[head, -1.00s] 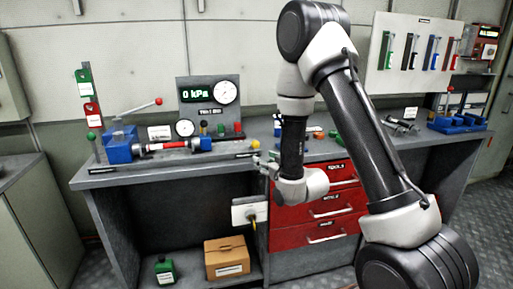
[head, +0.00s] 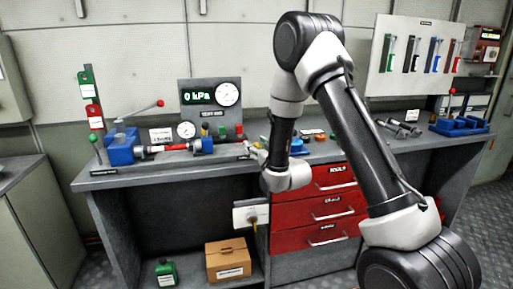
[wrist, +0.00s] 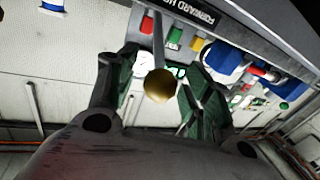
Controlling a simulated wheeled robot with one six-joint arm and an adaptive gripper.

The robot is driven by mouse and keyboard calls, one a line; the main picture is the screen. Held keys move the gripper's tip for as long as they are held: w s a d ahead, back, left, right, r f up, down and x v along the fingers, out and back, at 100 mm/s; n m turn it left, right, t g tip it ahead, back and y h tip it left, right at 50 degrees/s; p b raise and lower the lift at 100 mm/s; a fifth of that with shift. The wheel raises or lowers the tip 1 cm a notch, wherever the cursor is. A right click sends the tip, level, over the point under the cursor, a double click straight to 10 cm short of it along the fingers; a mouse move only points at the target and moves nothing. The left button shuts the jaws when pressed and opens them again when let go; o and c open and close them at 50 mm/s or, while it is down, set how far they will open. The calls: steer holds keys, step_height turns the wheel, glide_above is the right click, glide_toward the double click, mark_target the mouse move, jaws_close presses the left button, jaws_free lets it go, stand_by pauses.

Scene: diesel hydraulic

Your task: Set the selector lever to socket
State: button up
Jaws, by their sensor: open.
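In the wrist view a grey lever rod with a round brass-coloured knob (wrist: 159,86) points toward the camera; it looks like the selector lever. My gripper (wrist: 158,72) is open, with one dark green finger on each side of the knob. I cannot tell whether either finger touches it. In the head view my gripper (head: 256,150) is small at the bench's front edge, partly hidden by my wrist, and the lever cannot be made out. I cannot read a socket mark.
The grey bench (head: 120,180) carries a blue fixture with a red cylinder (head: 178,148) and a gauge panel (head: 212,97) reading 0 kPa. Red drawers (head: 320,208) are below my wrist. A wall socket box (head: 250,216) and a cardboard box (head: 228,260) are below the bench.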

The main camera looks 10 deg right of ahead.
jaws_close()
steer(key=shift+r, duration=0.1)
steer(key=shift+w+r+m+g, duration=0.15)
steer(key=shift+w+r+g, duration=0.25)
steer(key=shift+r+g, duration=0.25)
steer(key=shift+w+r+m+g, duration=0.15)
steer(key=shift+w+r+g, duration=0.3)
steer(key=shift+g, duration=0.2)
steer(key=w+r+g, duration=0.1)
steer(key=w+r+g+h, duration=0.1)
steer(key=g, duration=0.1)
steer(key=shift+w+m, duration=0.3)
steer(key=shift+w+r, duration=0.25)
steer(key=shift+w, duration=0.45)
steer(key=shift+w+r, duration=0.2)
steer(key=shift+w, duration=0.5)
steer(key=shift+w+r, duration=0.1)
steer(key=shift+w, duration=1.15)
